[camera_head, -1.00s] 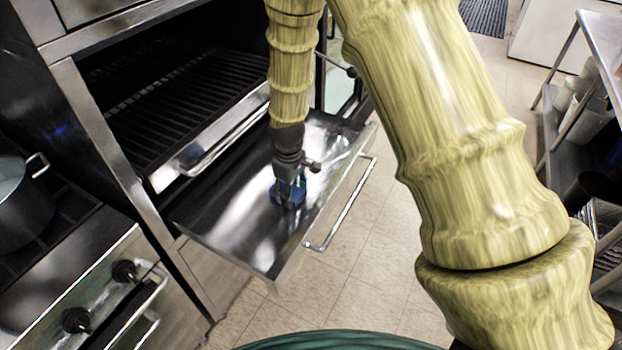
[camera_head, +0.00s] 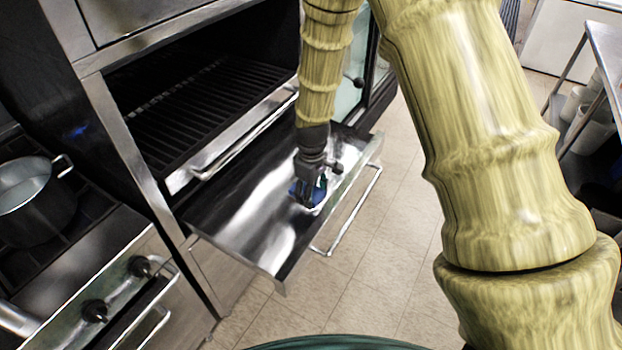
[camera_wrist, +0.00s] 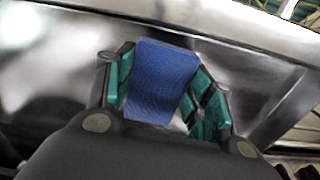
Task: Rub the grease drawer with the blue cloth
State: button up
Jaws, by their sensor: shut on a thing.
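The grease drawer (camera_head: 250,222) is pulled out below the grill, a shiny steel tray with a bar handle along its front. My gripper (camera_head: 308,196) points down over the right half of the drawer. It is shut on the blue cloth (camera_head: 299,190), which looks low against the drawer floor; whether it touches cannot be told for sure. In the wrist view the blue cloth (camera_wrist: 161,82) is a folded block between the green-padded fingers, with the steel drawer surface (camera_wrist: 60,75) behind it. The cloth's underside is hidden.
The grill rack (camera_head: 195,105) sits in the dark opening above the drawer. A pot (camera_head: 32,200) stands on the stove at left, above knobs (camera_head: 95,310). A steel shelf (camera_head: 606,60) with white containers is at far right. Tiled floor (camera_head: 370,260) is clear in front.

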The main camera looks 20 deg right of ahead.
jog(key=shift+a+r+p, duration=0.1)
jog(key=shift+r+p, duration=0.95)
jog(key=shift+r, duration=0.65)
jog(key=shift+w, duration=0.1)
